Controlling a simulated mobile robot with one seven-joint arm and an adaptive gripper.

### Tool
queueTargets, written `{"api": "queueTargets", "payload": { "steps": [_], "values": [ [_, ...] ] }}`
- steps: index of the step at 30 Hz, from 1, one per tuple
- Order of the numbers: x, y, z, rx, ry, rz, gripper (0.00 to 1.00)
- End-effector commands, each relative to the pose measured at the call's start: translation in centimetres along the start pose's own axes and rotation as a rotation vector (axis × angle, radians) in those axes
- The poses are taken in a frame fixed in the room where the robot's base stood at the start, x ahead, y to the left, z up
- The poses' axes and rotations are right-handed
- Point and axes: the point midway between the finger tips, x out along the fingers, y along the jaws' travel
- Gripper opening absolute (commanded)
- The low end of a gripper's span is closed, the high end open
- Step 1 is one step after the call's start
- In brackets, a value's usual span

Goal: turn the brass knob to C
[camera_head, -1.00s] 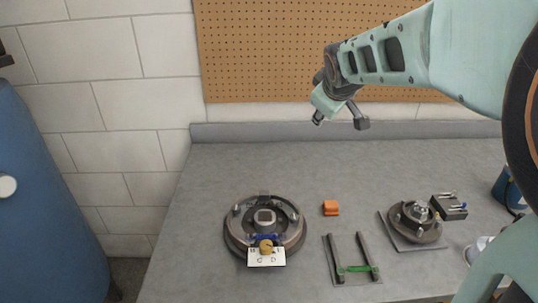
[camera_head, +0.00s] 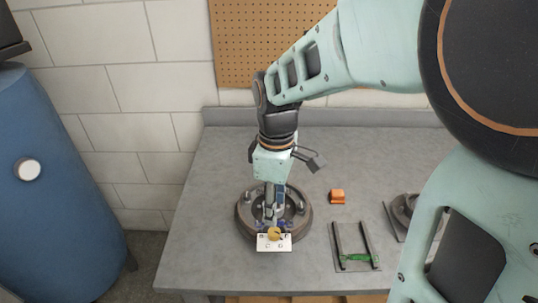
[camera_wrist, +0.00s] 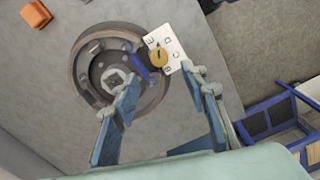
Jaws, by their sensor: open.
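The brass knob (camera_head: 274,233) sits at the front edge of a round drum assembly (camera_head: 303,222), on a white lettered plate (camera_head: 274,247). I cannot tell surely which letter the mark points to. My gripper (camera_head: 271,205) points down above the drum, just behind the knob in the head view. In the wrist view its blue-padded fingers (camera_wrist: 161,76) are wide apart with nothing between them, the knob beyond their tips.
An orange block (camera_head: 337,196) and a dark two-bar fixture with a green piece (camera_head: 357,258) are to the right on the grey bench (camera_head: 210,170). Another hub (camera_head: 402,212) is partly hidden by my arm. A blue tank (camera_head: 65,190) stands left. The bench's left side is clear.

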Motion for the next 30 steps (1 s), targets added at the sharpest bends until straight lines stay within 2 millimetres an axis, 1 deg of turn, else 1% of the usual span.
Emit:
{"api": "queueTargets", "payload": {
  "steps": [1, 9, 12, 15, 19, 26, 27, 30],
  "values": [
    [1.1, -0.1, 0.1, 0.000, -0.003, -0.004, 0.40],
    [6.2, 0.0, 0.1, -0.001, -0.003, -0.002, 0.40],
    [7.7, 0.0, 0.0, 0.001, -0.002, -0.001, 0.40],
    [8.6, 0.0, 0.0, 0.002, -0.001, 0.000, 0.40],
    [9.2, 0.1, 0.0, 0.002, 0.000, 0.002, 0.40],
    [9.2, 0.1, 0.0, 0.002, 0.001, 0.003, 0.40],
    [9.2, 0.1, 0.0, 0.002, 0.001, 0.003, 0.39],
    [9.2, 0.1, 0.0, 0.002, 0.001, 0.003, 0.28]
  ]
}}
